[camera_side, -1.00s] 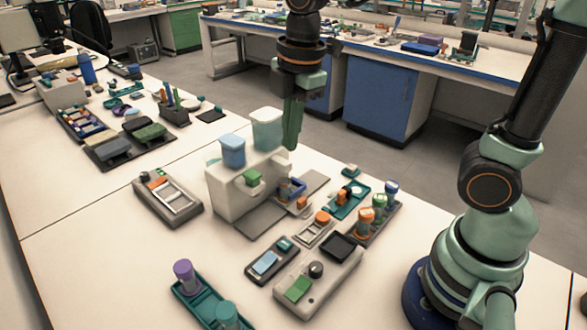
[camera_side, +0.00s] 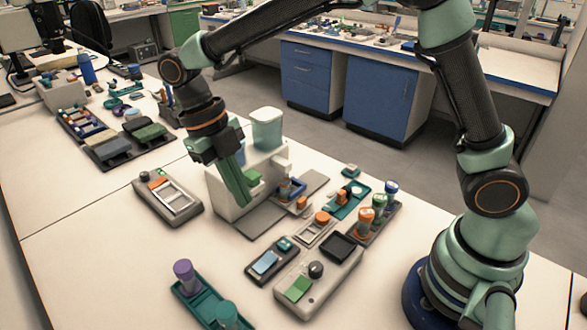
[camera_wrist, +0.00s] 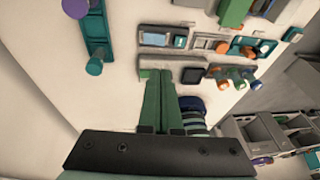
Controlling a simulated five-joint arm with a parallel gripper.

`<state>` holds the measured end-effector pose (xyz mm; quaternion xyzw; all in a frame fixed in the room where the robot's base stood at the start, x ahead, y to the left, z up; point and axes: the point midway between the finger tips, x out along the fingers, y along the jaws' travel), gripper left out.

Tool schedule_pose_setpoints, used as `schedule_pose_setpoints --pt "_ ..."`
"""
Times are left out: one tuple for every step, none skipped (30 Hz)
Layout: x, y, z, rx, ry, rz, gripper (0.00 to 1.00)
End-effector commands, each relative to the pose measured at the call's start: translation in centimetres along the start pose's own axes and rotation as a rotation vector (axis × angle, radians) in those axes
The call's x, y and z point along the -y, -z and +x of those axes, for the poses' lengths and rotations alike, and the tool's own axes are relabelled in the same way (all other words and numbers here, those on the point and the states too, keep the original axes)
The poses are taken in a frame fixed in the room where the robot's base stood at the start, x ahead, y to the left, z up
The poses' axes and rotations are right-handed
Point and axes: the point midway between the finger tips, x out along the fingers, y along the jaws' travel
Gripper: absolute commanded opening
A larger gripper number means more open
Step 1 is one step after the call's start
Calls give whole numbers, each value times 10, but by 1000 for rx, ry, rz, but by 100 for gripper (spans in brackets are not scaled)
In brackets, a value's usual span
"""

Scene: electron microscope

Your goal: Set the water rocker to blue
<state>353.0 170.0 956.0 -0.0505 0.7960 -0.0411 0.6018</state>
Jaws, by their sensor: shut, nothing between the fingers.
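My gripper (camera_side: 243,202) is shut with nothing in it, its green fingers pointing down in front of the white machine (camera_side: 222,196) in the side view. The fingers overlap the machine's front face, beside a green block (camera_side: 254,177) on it. I cannot tell whether they touch it. In the wrist view the shut fingers (camera_wrist: 161,73) reach up from the bottom, over the bench. No part is clearly readable as the water rocker; two flat grey devices, one with an orange and white panel (camera_side: 172,195) and one with a green pad (camera_side: 298,288), stand nearby.
A clear tank (camera_side: 267,128) stands on the machine, and a blue tank (camera_side: 238,140) is partly hidden by my wrist. Capped vials (camera_side: 378,205) stand at right. A teal tray (camera_side: 205,303) with a purple-capped vial lies in front. Bare bench (camera_side: 110,240) lies at left.

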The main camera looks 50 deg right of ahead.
Motion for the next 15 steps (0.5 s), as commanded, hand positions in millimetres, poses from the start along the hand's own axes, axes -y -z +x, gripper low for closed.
schedule_pose_setpoints --pt "-1 0 0 -2 1 -9 0" --pt "-1 0 1 -2 2 -11 0" --pt "-1 0 1 -3 2 -11 0" --pt "-1 0 1 -2 2 -11 0" --pt "-1 0 0 -2 1 -10 0" --pt "0 0 0 -2 1 -10 0" --pt "0 0 0 -2 1 -9 0" --pt "0 0 0 -2 1 -9 0" --pt "0 0 0 -2 1 -9 0" --pt "0 0 1 -2 1 -8 0" --pt "0 0 1 -2 1 -8 0" --pt "0 0 3 -3 2 -8 0" --pt "0 0 5 -4 2 -8 0" --pt "0 1 7 -5 3 -8 0" --pt "0 1 11 -5 3 -8 0"
